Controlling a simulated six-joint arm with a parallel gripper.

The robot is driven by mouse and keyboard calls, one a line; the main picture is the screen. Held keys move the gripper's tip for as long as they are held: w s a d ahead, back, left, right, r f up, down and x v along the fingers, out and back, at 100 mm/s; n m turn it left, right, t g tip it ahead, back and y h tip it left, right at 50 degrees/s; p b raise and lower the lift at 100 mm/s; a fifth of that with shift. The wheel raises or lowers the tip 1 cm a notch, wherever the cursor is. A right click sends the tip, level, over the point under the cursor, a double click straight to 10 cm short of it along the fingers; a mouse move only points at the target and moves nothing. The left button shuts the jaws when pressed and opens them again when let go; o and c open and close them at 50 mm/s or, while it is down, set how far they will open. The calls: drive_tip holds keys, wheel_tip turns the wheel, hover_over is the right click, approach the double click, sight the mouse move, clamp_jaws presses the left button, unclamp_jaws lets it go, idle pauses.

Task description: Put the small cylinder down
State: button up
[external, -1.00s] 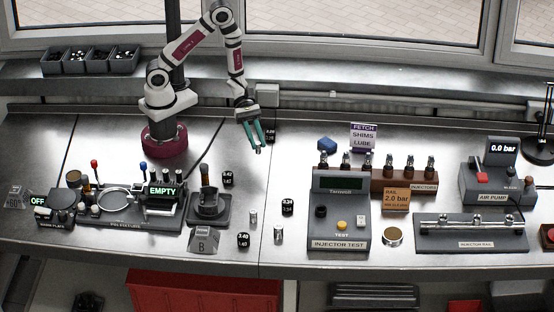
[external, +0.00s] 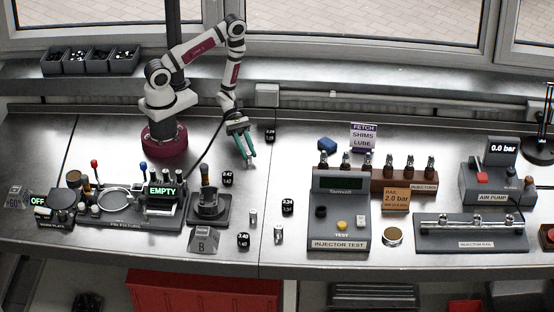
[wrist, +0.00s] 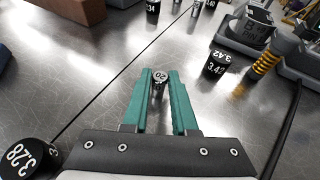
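The small cylinder (wrist: 160,78) is a short silvery piece with a marked, pale end face. In the wrist view it sits between the teal fingertips of my gripper (wrist: 159,73), which look closed on it. In the external view my gripper (external: 248,164) points down over the bare bench behind the black 3.42 marker (external: 227,179). The cylinder is too small there to make out clearly. Whether it touches the bench cannot be told.
The 3.42 marker also shows in the wrist view (wrist: 214,66). The 3.28 marker (wrist: 25,158) is at lower left. A 3.34 marker (external: 287,207) and two silvery cylinders (external: 253,217) (external: 278,234) stand nearer the front. A gauge stand (external: 209,207) is left of them.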

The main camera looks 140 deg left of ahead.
drive_tip(key=o, duration=0.4)
drive_tip(key=shift+c, duration=0.2)
drive_tip(key=shift+r, duration=0.1)
